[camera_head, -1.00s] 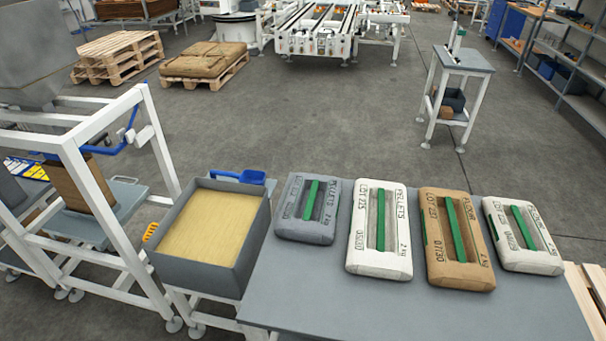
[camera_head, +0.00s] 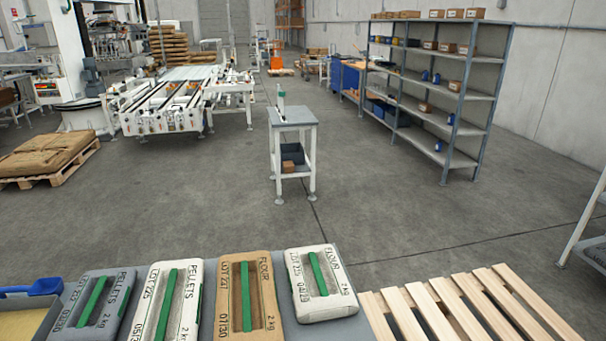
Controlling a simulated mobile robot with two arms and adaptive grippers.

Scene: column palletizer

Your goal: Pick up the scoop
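A blue scoop (camera_head: 43,287) shows at the lower left of the head view. It lies at the far edge of a grey bin (camera_head: 42,325) that holds a yellowish loose material. The bin is cut off by the left and bottom picture edges. Neither of my grippers is in view.
Several sacks with green strips, among them a brown flour sack (camera_head: 249,298), lie on a grey table right of the bin. A slatted wooden pallet (camera_head: 470,305) is at the lower right. A small stand (camera_head: 292,117) and shelving (camera_head: 440,85) stand beyond open floor.

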